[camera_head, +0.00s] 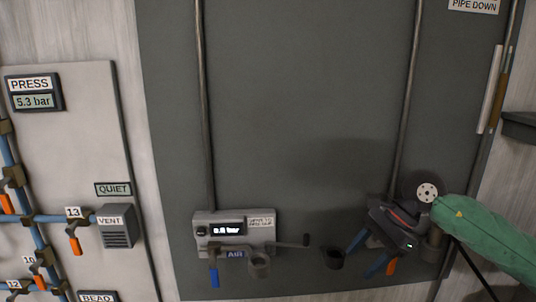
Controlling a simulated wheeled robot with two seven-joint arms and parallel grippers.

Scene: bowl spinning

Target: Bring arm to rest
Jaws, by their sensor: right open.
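My right arm, in a green sleeve, comes in from the right edge of the head view. My right gripper (361,262) is at the lower right, in front of the dark grey wall panel (300,120). Its two blue fingers are apart and point down and left, with nothing seen between them. A small dark cup-shaped holder (332,258) is just left of the fingers. My left gripper is not in view.
A grey air unit (234,230) with a display and a blue lever is on the panel, left of the gripper. An orange handle (391,266) shows close beside the fingers. A dark ledge (519,127) juts in at the right. A valve board (75,150) stands at left.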

